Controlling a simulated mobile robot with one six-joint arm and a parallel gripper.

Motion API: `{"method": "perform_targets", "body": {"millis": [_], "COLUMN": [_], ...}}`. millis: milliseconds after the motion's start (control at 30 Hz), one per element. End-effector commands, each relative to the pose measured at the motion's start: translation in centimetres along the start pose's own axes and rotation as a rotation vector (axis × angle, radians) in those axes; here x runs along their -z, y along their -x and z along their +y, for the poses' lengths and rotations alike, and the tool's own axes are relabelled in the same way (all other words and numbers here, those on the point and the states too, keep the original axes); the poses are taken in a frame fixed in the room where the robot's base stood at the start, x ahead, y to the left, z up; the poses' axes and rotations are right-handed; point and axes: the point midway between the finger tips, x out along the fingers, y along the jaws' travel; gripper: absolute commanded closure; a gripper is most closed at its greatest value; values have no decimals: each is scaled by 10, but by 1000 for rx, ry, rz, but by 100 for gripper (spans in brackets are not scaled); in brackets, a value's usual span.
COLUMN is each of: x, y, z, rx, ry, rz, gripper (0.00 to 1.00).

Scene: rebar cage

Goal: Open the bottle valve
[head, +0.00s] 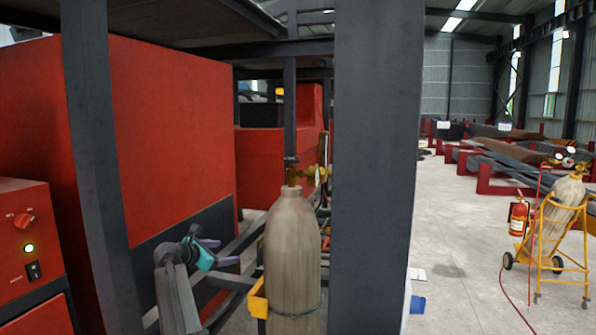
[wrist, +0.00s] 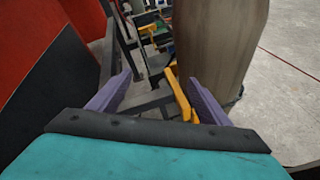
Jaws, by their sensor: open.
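The bottle (head: 293,245) is a tall, upright, grey-beige gas cylinder in the middle of the head view. Its brass-coloured valve (head: 312,175) sits on top, with a dark upright part to its left. My gripper (head: 224,252) is left of the bottle and well below the valve, with its two purple fingers apart and nothing seen between them. In the wrist view my gripper (wrist: 158,82) points past the bottle's body (wrist: 222,40), which stands to the right. The valve is outside the wrist view.
A yellow bracket (head: 258,298) holds the bottle low down. A thick dark column (head: 375,170) stands just right of the bottle. A red machine (head: 170,140) fills the left. A yellow cart (head: 558,245) with another cylinder stands far right; open floor lies between.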

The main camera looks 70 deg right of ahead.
Motion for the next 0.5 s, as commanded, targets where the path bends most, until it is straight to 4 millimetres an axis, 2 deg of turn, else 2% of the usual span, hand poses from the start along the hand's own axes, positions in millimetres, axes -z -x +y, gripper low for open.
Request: {"method": "perform_targets", "body": {"millis": [33,300,400,500], "x": [-40,-223,-279,-319], "y": [-6,-13,-9,-5], "z": [4,0,-6,-12], "rx": [3,56,85,111], "ry": [22,183,235,277], "rz": [-43,-259,-323,-370], "gripper": [29,29,29,29]}}
